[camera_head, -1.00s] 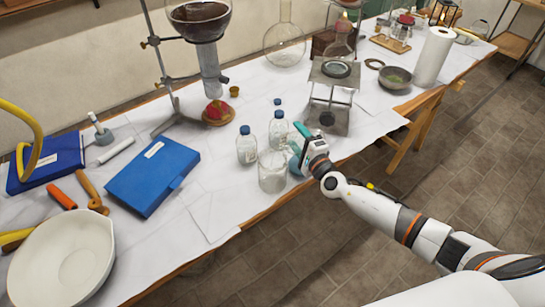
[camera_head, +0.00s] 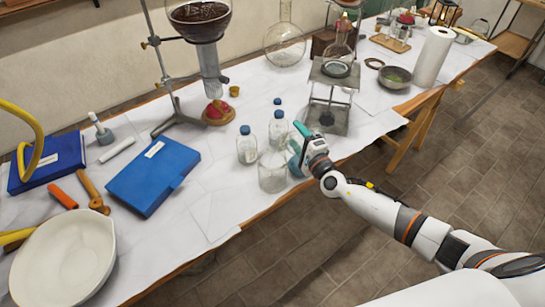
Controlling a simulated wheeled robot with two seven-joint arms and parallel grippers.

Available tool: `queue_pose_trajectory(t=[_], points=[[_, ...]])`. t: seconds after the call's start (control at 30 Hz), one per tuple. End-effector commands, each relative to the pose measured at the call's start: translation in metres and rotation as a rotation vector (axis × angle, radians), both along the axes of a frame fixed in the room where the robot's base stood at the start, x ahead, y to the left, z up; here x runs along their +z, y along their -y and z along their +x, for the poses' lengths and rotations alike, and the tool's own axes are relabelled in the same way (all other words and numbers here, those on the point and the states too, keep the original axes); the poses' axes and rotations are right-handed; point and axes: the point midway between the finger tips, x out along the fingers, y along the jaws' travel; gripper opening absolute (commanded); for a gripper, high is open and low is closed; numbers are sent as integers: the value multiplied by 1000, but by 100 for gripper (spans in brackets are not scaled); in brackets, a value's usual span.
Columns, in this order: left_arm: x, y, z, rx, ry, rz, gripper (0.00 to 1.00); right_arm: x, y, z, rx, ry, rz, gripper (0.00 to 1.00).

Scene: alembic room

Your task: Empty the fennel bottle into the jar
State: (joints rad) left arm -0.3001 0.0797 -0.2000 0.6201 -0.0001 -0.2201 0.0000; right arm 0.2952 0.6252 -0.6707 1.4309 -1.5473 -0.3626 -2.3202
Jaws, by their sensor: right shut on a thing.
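A clear glass jar (camera_head: 272,172) stands upright near the table's front edge. Two clear bottles with blue caps stand close by: one bottle (camera_head: 246,148) just left of the jar and another bottle (camera_head: 278,129) behind it. A third blue cap (camera_head: 277,102) shows farther back. I cannot read any label, so I cannot tell which is fennel. My right gripper (camera_head: 301,142) is just right of the jar, low over the table, shut on a bluish glass thing (camera_head: 295,160), probably a bottle, mostly hidden by the gripper and jar. My left gripper is not in view.
A blue case (camera_head: 152,176), a large white bowl (camera_head: 62,257) and a stand (camera_head: 178,118) are on the left. The table's front strip left of the jar is clear.

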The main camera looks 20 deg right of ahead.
Motion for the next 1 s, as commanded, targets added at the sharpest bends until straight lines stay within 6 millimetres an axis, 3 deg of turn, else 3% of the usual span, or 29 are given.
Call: queue_pose_trajectory(t=[1.0], points=[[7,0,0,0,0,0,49,5,0,1,-1,10,-39,25]])
